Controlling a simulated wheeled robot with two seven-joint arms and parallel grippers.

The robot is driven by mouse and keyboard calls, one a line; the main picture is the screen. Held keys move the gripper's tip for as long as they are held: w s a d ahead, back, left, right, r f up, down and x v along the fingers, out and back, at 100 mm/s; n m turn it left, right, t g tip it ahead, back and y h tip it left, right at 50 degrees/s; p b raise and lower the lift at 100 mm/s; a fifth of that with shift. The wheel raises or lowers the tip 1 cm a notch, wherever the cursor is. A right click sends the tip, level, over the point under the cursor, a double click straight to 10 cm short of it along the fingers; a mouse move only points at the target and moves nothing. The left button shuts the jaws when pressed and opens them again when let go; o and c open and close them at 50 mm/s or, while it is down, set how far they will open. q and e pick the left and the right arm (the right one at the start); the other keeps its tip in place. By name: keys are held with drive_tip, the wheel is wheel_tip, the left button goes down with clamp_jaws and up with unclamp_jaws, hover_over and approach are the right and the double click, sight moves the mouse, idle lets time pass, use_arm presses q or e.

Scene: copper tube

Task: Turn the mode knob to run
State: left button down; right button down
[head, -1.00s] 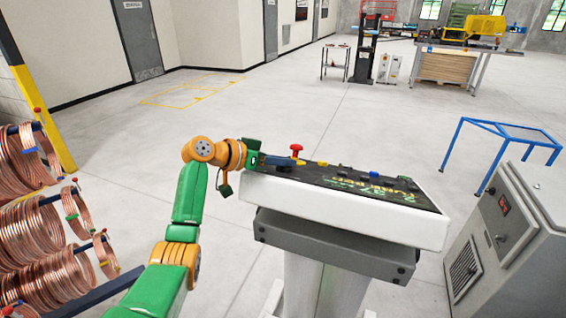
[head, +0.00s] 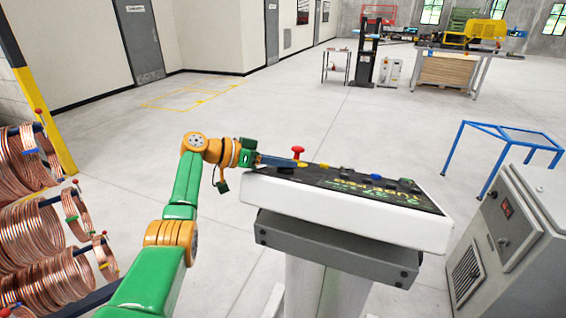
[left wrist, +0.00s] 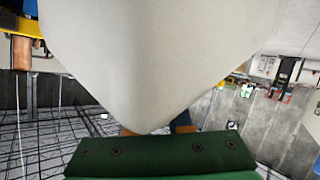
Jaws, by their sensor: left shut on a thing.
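My left gripper (head: 300,162) reaches in from the left over the dark top panel (head: 345,184) of a white console. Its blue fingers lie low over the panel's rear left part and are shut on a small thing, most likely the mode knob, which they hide. A red mushroom button (head: 297,151) stands just behind the fingers. In the left wrist view, the fingertips (left wrist: 158,128) barely show past the green gripper body, and a large pale surface (left wrist: 150,60) covers what they hold. The knob's pointer and the run mark cannot be read. My right gripper is out of view.
The panel also carries a small yellow part (head: 323,166), a blue knob (head: 376,177) and dark controls. A copper coil rack (head: 40,235) stands at left, a grey cabinet (head: 510,245) at right, and a blue frame table (head: 510,140) behind it. Floor behind the console is clear.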

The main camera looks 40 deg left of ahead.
sight(258, 171)
use_arm(q)
drive_tip(key=c, duration=1)
unclamp_jaws()
drive_tip(key=shift+f, duration=0.15)
drive_tip(key=shift+o, duration=0.8)
drive_tip(key=shift+w+d, duration=0.1)
drive_tip(key=b+v, duration=0.3)
drive_tip(key=v, duration=0.3)
drive_tip(key=shift+b, duration=0.3)
drive_tip(key=shift+s+a+r, duration=0.25)
drive_tip(key=shift+s+a, duration=0.05)
drive_tip(key=shift+s, duration=0.2)
drive_tip(key=shift+w, duration=0.1)
